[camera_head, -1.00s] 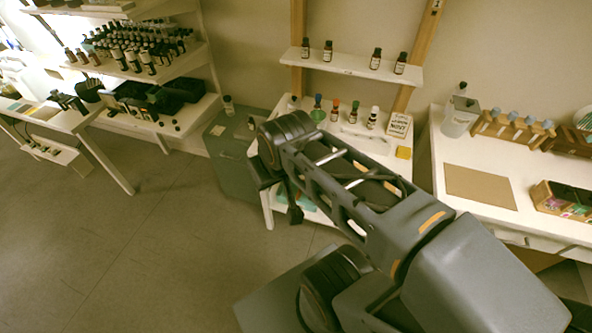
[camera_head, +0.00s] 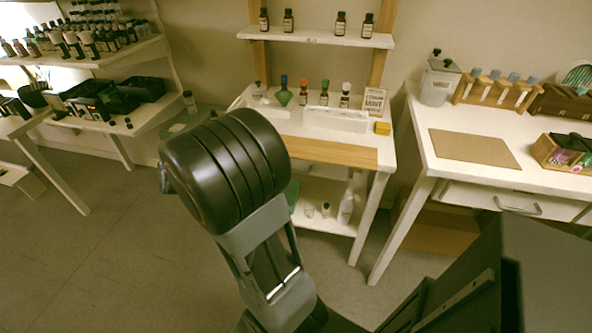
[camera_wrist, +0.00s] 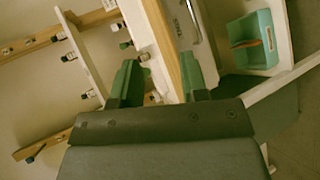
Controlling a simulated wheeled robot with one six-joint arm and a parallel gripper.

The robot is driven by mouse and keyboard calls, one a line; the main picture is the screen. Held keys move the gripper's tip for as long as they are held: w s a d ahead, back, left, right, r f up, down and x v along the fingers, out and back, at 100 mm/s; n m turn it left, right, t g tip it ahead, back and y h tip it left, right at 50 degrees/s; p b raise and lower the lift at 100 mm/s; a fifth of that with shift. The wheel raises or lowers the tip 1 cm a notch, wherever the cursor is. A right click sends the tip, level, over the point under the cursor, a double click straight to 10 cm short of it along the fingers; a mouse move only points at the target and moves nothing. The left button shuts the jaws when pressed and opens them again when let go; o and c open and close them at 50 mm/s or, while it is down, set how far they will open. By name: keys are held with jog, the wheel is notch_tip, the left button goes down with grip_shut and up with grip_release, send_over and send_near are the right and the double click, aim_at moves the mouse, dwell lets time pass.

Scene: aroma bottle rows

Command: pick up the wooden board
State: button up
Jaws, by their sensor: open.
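The wooden board (camera_head: 330,151) is a long, light tan plank lying along the front of the white table in the middle of the head view. In the wrist view the board (camera_wrist: 166,40) runs lengthwise from the top edge down between my gripper's fingers. My gripper (camera_wrist: 158,64) is open, with one green finger on each side of the board. I cannot tell how far above the board the fingertips are. My own arm hides the gripper and the board's left end in the head view.
Behind the board stand several small bottles (camera_head: 304,92), a white tray (camera_head: 335,119), a sign (camera_head: 373,101) and a yellow block (camera_head: 382,128). A shelf (camera_head: 330,38) with bottles is above. The right desk (camera_head: 440,168) holds a brown flat sheet (camera_head: 475,147).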

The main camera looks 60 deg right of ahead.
jog(key=w+d+f+h+b, duration=0.3)
jog(key=d+f+h+b, duration=0.25)
jog(key=f, duration=0.35)
jog(key=b, duration=0.1)
send_near(296, 147)
jog(key=shift+s+d+f+b, duration=0.1)
jog(key=shift+s+d, duration=0.35)
jog(key=shift+d, duration=0.3)
jog(key=shift+s+d+b, duration=0.1)
jog(key=shift+s+d, duration=0.4)
jog(key=shift+d, duration=0.3)
jog(key=shift+s+d+f+b, duration=0.1)
jog(key=shift+s+d, duration=0.35)
jog(key=shift+d, duration=0.3)
jog(key=shift+c, duration=0.4)
grip_shut()
